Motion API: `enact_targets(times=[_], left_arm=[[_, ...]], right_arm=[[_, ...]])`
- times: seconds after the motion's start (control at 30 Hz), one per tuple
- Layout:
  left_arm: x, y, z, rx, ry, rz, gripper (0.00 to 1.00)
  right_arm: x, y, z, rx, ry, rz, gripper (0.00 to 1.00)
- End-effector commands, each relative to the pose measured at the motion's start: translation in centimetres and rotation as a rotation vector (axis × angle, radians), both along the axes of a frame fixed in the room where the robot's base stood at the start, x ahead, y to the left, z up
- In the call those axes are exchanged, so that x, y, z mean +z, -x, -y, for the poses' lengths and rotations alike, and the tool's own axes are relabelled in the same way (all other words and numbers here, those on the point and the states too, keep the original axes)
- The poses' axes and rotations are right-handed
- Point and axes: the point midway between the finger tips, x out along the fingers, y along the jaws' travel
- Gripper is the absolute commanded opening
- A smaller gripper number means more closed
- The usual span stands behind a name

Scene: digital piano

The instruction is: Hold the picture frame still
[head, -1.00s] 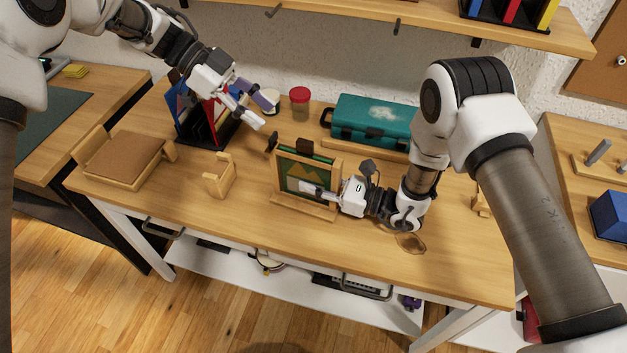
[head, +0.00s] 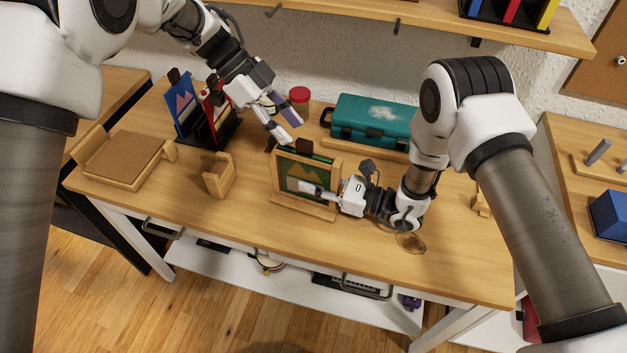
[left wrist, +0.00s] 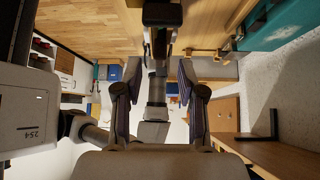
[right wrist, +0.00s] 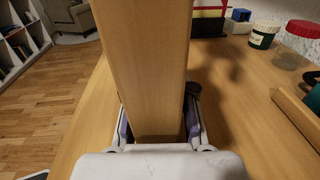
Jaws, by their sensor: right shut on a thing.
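The wooden picture frame (head: 308,169), with a green picture of orange peaks, stands upright on a wooden base near the table's middle. My right gripper (head: 316,189) is at its right side and shut on it. In the right wrist view the frame's wooden side (right wrist: 150,70) rises between the right fingers and hides the picture. My left gripper (head: 287,126) is open and empty just above and behind the frame's top edge. In the left wrist view a dark knob-like piece (left wrist: 161,14) lies beyond the open left fingers (left wrist: 160,68). A dark tab (head: 304,146) tops the frame.
A teal case (head: 370,122) and a red-lidded jar (head: 299,98) stand behind the frame. A small wooden holder (head: 220,177), a cork-topped tray (head: 124,157) and a rack with blue and red panels (head: 205,132) are to the left. The table front is mostly clear.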

Motion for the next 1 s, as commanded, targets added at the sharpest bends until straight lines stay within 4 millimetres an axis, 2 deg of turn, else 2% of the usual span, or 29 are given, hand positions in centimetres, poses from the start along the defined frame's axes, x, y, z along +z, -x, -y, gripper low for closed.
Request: enact_targets(times=[0.1, 0.27, 0.7, 0.73, 0.83, 1.0], left_arm=[[-1.5, 0.5, 1.1, -0.001, -0.002, -0.002, 0.40], [-2.7, 0.9, 2.1, 0.000, -0.001, -0.001, 0.40], [-3.0, 1.0, 2.3, 0.001, 0.000, -0.001, 0.40], [-3.0, 1.0, 2.3, 0.001, 0.000, -0.001, 0.36], [-3.0, 1.0, 2.3, 0.001, 0.000, -0.001, 0.01], [-3.0, 1.0, 2.3, 0.001, 0.000, -0.001, 0.00]], right_arm=[[0.0, 0.0, 0.0, 0.000, 0.001, 0.000, 0.00], [0.0, 0.0, 0.0, 0.000, 0.001, -0.001, 0.00], [0.0, 0.0, 0.0, 0.000, 0.001, -0.001, 0.00], [-0.1, 0.0, 0.0, 0.000, 0.001, -0.001, 0.00], [0.0, 0.0, 0.0, 0.000, 0.001, 0.000, 0.00], [0.0, 0.0, 0.0, 0.000, 0.001, 0.000, 0.00]])
